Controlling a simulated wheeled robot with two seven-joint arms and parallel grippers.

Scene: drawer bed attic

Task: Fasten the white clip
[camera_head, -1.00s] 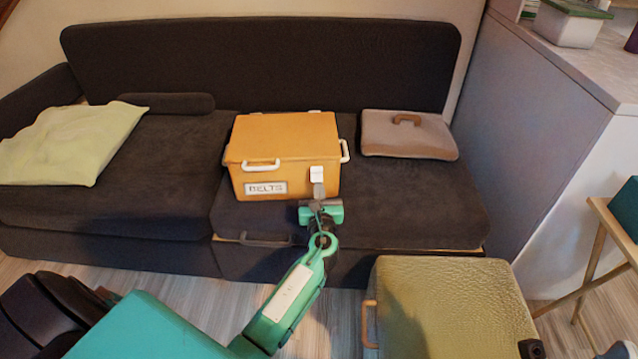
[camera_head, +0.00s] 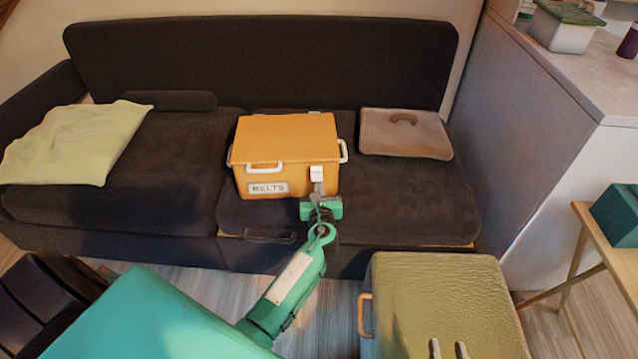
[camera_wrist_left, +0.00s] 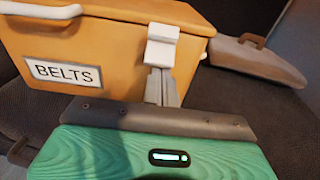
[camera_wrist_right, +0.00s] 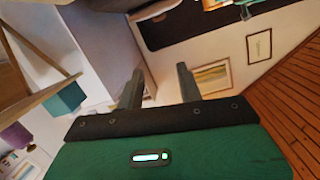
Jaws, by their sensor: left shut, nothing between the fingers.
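The white clip (camera_head: 317,173) is on the front of the orange box (camera_head: 285,140) labelled BELTS, near its right corner. In the left wrist view the clip (camera_wrist_left: 161,45) spans from the lid rim down over the box front; I cannot tell whether it is latched. The lid looks closed. My left gripper (camera_head: 318,189) is shut and empty, its fingertips at the clip's lower end, touching or almost touching it. My right gripper (camera_head: 448,349) is open and empty at the bottom edge, above the olive case; its fingers stand apart in the right wrist view (camera_wrist_right: 160,85).
The box stands on a dark sofa (camera_head: 160,210). A brown case (camera_head: 405,140) lies right of it and a pale green cushion (camera_head: 70,145) far left. The olive case (camera_head: 440,290) is in front of the sofa. A wooden stand (camera_head: 590,235) is at right.

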